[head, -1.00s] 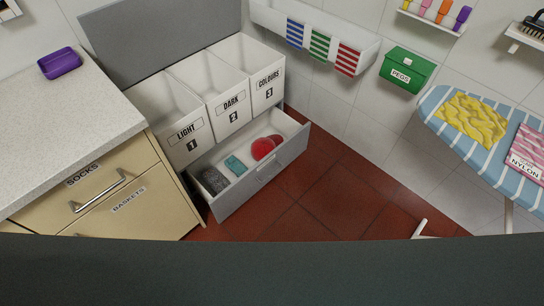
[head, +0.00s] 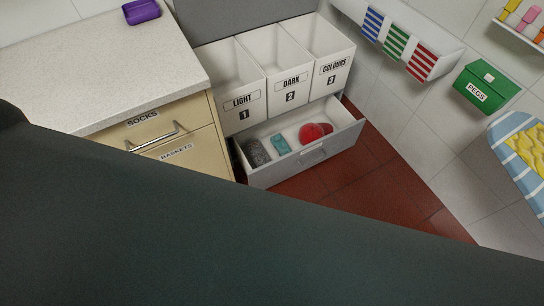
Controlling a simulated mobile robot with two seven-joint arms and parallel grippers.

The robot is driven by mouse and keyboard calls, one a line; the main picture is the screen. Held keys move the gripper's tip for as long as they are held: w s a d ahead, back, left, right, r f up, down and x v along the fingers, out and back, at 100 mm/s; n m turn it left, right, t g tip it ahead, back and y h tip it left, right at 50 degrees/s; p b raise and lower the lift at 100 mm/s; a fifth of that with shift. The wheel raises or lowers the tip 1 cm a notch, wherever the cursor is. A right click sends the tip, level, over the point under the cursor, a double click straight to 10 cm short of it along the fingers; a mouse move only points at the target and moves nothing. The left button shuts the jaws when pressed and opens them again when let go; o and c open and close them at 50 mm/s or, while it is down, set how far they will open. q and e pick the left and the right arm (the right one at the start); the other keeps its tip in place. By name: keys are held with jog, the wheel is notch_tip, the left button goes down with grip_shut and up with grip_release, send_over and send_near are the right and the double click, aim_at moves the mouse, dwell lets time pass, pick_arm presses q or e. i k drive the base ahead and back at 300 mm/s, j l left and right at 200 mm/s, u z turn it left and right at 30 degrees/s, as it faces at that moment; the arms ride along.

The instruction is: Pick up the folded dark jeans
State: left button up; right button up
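I cannot make out folded dark jeans anywhere in this view. In the open bottom drawer (head: 332,145) lies a dark grey speckled item (head: 256,153) at the left end; I cannot tell what it is. Beside it lie a small teal item (head: 281,145) and a red rounded item (head: 311,133). Neither of my grippers is in view. A large dark shape, probably part of my own body, covers the lower part of the view and hides what lies behind it.
Bins labelled LIGHT (head: 243,103), DARK (head: 290,85) and COLOURS (head: 335,68) stand above the drawer. A speckled counter (head: 95,70) holds a purple box (head: 141,12). Red floor tiles (head: 335,180) are clear. A green PEGS box (head: 486,85) and striped ironing board (head: 520,165) are right.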

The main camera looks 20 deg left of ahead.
aim_at(255, 148)
jog(key=i+l+u, duration=0.1)
jog(key=i, duration=0.75)
jog(key=i+l, duration=0.15)
jog(key=i, duration=0.7)
jog(key=u, duration=0.05)
